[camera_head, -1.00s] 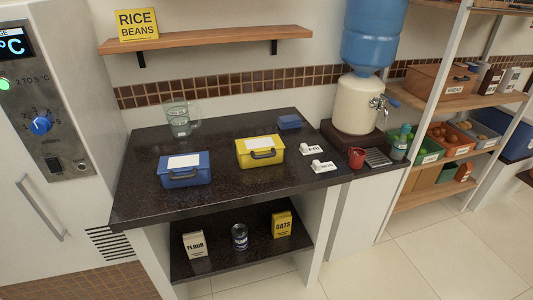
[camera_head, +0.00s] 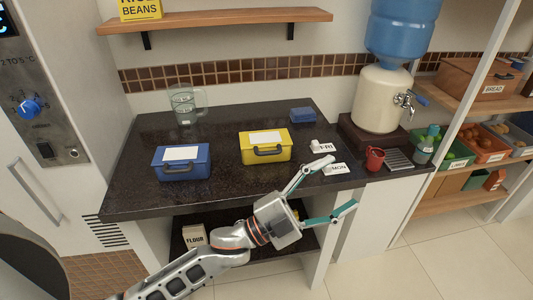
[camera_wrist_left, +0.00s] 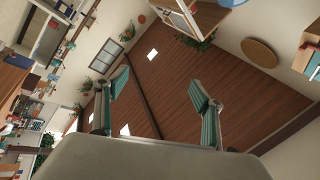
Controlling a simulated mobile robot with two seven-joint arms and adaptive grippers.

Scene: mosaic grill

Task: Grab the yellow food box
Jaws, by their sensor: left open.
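The yellow food box (camera_head: 265,147) stands upright on the dark counter, with a white label on its lid and a dark handle at the front. My left gripper (camera_head: 339,186) is open and empty, in front of the counter's front edge and to the lower right of the yellow box, apart from it. In the left wrist view, its two green-padded fingers (camera_wrist_left: 158,112) are spread with nothing between them. That view shows the room far off and not the box. My right gripper is not in view.
A blue box (camera_head: 181,163) stands left of the yellow one on the counter (camera_head: 225,190). A glass jug (camera_head: 185,105), a blue sponge-like block (camera_head: 303,115), FRI and MON tags (camera_head: 335,169) and a red mug (camera_head: 375,158) are around. A lower shelf holds a flour pack (camera_head: 194,236).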

